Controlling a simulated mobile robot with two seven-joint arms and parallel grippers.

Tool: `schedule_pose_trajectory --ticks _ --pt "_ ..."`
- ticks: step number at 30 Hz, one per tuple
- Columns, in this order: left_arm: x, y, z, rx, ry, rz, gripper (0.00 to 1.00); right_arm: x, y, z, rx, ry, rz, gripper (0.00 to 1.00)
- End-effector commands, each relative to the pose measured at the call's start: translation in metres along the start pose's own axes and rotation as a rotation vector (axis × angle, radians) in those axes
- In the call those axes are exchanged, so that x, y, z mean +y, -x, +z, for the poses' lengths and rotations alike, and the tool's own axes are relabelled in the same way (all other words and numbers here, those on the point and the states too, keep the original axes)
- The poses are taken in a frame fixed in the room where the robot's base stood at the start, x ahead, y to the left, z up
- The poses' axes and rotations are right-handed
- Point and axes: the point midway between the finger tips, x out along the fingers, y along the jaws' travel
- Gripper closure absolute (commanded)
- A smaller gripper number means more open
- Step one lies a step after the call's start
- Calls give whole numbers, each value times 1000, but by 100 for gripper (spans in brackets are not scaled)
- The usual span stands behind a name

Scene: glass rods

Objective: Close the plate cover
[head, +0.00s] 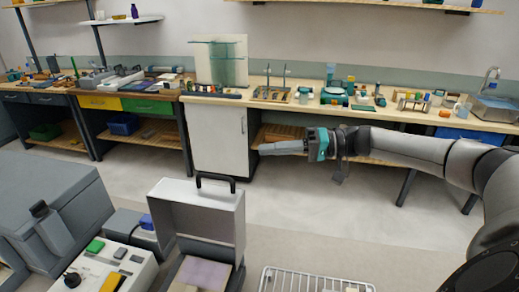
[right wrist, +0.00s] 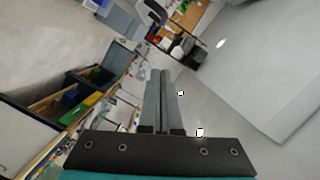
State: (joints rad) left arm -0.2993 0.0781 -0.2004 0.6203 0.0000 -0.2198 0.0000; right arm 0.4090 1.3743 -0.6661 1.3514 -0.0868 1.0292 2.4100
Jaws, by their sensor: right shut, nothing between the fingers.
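The plate cover (head: 212,215) is a light grey, box-like lid with a black handle (head: 215,178) on its upper edge. It stands open and upright at the lower centre of the head view. Below it is a base holding a pale lavender plate (head: 205,273), partly cut off by the bottom of the picture. My right gripper (head: 266,149) is up and to the right of the cover, apart from it, with its fingers pointing left. The right wrist view shows its two fingers (right wrist: 160,85) together and empty. My left gripper is not in view.
Left of the cover is a control box with a green button (head: 95,246), beside a large grey machine (head: 50,205). A wire rack (head: 310,279) lies to the right. A workbench with racks and bottles runs along the back wall. The floor between is clear.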

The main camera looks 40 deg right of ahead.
Motion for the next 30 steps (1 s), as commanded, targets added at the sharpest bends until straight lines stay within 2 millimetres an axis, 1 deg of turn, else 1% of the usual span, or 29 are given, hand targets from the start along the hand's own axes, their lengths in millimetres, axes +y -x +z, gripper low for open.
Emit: schedule_pose_trajectory --ticks 1,4,12,15,21,25,30 --pt "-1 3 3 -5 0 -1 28 -3 -10 -1 0 2 -8 100" --pt "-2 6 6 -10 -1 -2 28 -3 -31 -1 0 2 -8 100" --pt "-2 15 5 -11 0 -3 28 -4 -88 -1 1 3 -7 100" --pt "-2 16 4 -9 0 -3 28 0 -87 14 -3 -2 1 100" --pt "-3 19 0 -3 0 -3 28 0 -92 31 0 0 0 100" --pt "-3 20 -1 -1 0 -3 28 -1 -93 37 0 1 0 100" --pt "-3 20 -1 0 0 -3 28 0 -93 39 2 2 0 100"
